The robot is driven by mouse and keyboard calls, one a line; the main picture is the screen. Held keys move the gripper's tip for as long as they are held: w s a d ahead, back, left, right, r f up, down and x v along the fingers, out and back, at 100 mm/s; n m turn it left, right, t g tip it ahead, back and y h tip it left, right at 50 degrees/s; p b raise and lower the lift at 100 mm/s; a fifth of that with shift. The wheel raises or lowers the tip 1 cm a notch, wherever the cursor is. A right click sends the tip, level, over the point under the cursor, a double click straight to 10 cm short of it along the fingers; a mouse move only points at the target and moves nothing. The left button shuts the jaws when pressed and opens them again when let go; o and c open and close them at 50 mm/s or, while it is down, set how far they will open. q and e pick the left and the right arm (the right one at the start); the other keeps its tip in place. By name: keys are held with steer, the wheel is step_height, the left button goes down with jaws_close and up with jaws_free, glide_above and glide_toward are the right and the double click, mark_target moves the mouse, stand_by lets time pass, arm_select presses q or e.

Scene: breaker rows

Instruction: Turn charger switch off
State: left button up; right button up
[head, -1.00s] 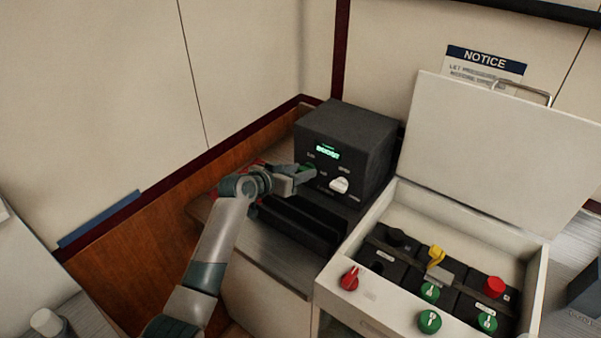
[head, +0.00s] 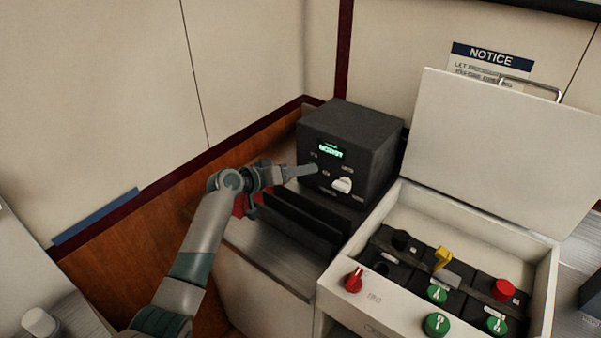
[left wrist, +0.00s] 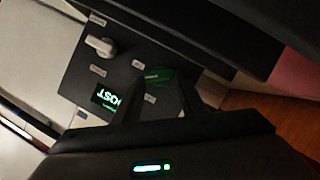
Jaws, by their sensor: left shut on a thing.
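The charger (head: 370,140) is a black box with a lit green display (head: 331,151), which appears to read BOOST. Its front panel has a white knob (head: 342,186) and a green switch (left wrist: 158,76). My left gripper (head: 314,169) is at the panel's left part and hides the green switch in the head view. In the left wrist view, the dark fingers of this gripper (left wrist: 160,97) stand on either side of the green switch and are shut on it. The switch's exact angle is hard to tell. My right gripper is not in view.
A white open-lidded box (head: 334,276) stands right of the charger, with a red knob (head: 354,280), green knobs (head: 437,325) and a yellow lever (head: 443,257). Black ribbed units (head: 300,228) sit below the charger. A NOTICE sign (head: 492,56) hangs behind.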

arm_select(q)
steer(key=o, duration=1.1)
steer(key=shift+c, duration=0.2)
steer(key=p+v, duration=0.7)
steer(key=v, duration=1)
steer(key=shift+a+p, duration=0.2)
steer(key=shift+p, duration=0.2)
steer(key=shift+c, duration=0.7)
